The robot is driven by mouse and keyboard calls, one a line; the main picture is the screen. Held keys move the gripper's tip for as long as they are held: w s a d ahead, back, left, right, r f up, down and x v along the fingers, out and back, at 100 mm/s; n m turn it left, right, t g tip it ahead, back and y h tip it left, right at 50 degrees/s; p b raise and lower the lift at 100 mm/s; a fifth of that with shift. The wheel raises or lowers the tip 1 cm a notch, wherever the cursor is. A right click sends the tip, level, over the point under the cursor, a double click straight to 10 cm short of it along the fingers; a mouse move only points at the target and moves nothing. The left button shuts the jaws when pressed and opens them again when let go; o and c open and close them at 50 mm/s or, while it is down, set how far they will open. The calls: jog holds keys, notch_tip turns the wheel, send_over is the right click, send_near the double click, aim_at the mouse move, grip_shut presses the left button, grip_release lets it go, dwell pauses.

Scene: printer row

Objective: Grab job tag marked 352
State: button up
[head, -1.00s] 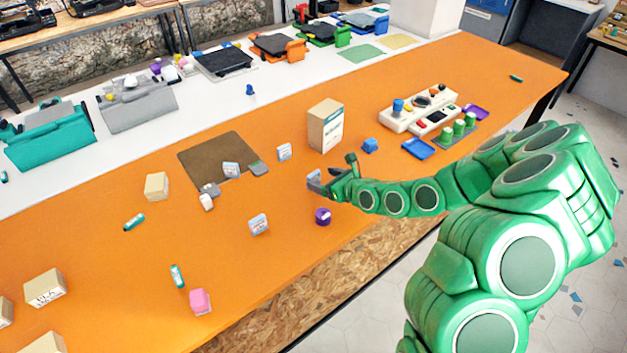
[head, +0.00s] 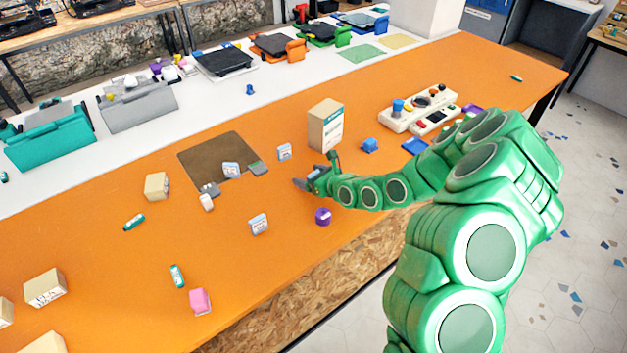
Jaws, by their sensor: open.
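Several small white-and-blue job tags stand on the orange bench. One tag (head: 285,152) is left of the cardboard box, another (head: 231,170) is on the brown mat, and a third (head: 259,224) is nearer the front. The numbers are too small to read, so I cannot tell which is 352. My gripper (head: 314,174) is open, reaching in from the right, low over the bench in front of the box. A further pale blue tag shows partly between its fingers, largely hidden by them; I cannot tell if they touch it.
The cardboard box (head: 325,126) stands just behind my gripper. A purple spool (head: 323,216) lies in front of it, and a blue block (head: 370,146) is to its right. The brown mat (head: 205,152) lies left. The bench between the front tag and the pink block (head: 200,301) is clear.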

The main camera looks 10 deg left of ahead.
jog(key=c, duration=1)
jog(key=shift+c, duration=0.2)
jog(key=shift+r, duration=0.15)
